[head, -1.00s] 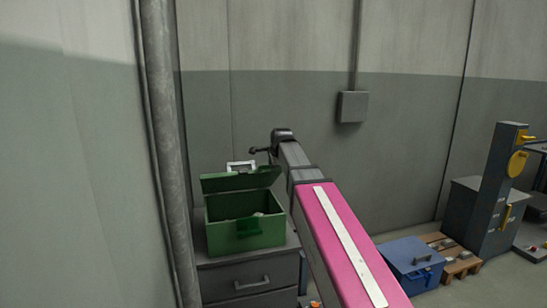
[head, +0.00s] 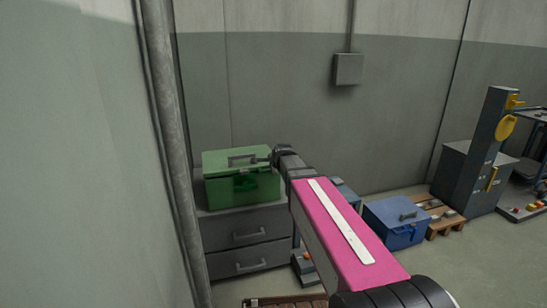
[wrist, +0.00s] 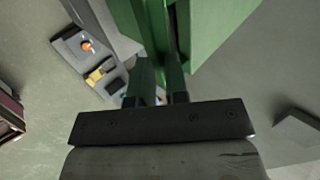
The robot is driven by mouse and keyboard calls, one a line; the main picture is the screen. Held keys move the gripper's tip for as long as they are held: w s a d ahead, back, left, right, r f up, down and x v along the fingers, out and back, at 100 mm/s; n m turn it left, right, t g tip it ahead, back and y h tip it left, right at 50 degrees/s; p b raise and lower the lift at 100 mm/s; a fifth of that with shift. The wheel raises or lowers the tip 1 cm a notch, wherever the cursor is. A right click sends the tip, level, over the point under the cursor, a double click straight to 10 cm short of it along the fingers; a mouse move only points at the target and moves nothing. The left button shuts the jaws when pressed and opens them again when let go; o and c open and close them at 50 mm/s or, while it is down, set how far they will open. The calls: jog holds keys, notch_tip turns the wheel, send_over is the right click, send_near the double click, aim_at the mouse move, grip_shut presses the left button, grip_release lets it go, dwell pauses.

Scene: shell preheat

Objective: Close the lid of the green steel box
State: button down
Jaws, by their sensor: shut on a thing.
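The green steel box (head: 258,190) stands on a grey drawer cabinet at the left. Its lid (head: 225,160), with a dark handle on top, lies down over the box; I cannot tell if it is fully seated. My gripper (head: 270,158) is at the right end of the lid in the head view. In the wrist view my gripper (wrist: 161,75) has its two fingers close on either side of a green edge, likely the lid's.
The grey drawer cabinet (head: 245,237) carries the box, close to a vertical pipe (head: 170,130). A blue box (head: 395,222) and a wooden pallet (head: 447,222) are on the floor to the right. A dark slatted thing (head: 285,301) is low in front.

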jog(key=shift+w+f, duration=0.25)
jog(key=shift+f, duration=0.95)
jog(key=shift+w+f, duration=0.2)
jog(key=shift+f, duration=0.95)
jog(key=c, duration=1)
grip_release()
jog(key=shift+s, duration=0.15)
jog(key=shift+c, duration=0.2)
jog(key=shift+s, duration=0.15)
jog(key=shift+s+r, duration=0.15)
jog(key=shift+s, duration=0.1)
